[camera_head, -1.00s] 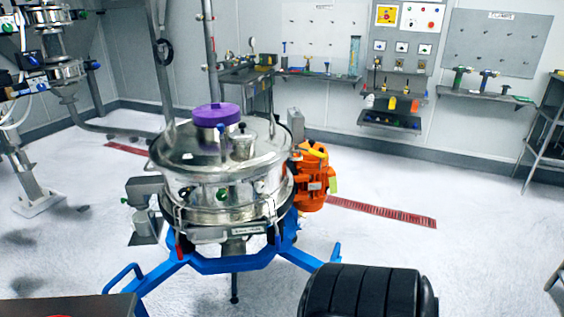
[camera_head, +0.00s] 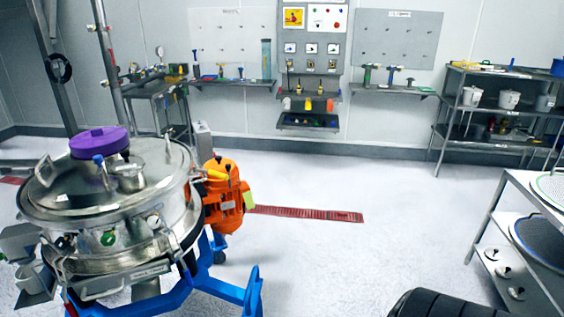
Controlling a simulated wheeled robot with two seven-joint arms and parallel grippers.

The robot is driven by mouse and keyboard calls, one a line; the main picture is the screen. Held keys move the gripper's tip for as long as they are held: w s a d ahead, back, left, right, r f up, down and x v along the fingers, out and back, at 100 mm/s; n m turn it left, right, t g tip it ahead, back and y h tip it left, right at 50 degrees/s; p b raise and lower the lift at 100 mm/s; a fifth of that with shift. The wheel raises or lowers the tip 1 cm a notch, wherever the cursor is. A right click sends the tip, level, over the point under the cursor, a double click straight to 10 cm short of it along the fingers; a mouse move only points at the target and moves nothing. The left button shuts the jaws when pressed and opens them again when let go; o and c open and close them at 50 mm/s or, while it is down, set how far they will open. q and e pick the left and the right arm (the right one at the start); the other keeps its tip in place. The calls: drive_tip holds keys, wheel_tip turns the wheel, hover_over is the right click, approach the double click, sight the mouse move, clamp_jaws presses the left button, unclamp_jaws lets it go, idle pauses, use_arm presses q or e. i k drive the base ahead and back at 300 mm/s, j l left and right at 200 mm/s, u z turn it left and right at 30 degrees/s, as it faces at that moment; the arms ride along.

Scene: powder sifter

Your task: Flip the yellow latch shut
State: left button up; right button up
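The steel sifter (camera_head: 100,197) stands at the left on a blue frame (camera_head: 210,285), with a purple cap (camera_head: 99,142) on its lid. A small yellow piece (camera_head: 216,174) shows at its right side, beside the orange motor (camera_head: 224,205). It looks like the yellow latch, but it is too small to tell whether it is open or shut. Neither of my grippers is in view.
A rack with pots (camera_head: 470,97) stands against the back right. A steel cart (camera_head: 512,178) with round screens is at the right. Shelves and tool panels line the back wall. The white floor between sifter and cart is clear, with a red grate (camera_head: 310,214).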

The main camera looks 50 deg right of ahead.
sight(216, 174)
drive_tip(key=l+z, duration=0.1)
drive_tip(key=l, duration=0.35)
drive_tip(key=i+l+z, duration=0.1)
drive_tip(key=l, duration=0.35)
drive_tip(key=i+l+z, duration=0.1)
drive_tip(key=l, duration=0.35)
drive_tip(key=i+l, duration=0.1)
drive_tip(key=l, duration=0.35)
drive_tip(key=i+l+u, duration=0.3)
drive_tip(key=l+u, duration=0.15)
drive_tip(key=l, duration=1)
drive_tip(key=l+u, duration=0.45)
drive_tip(key=l, duration=0.95)
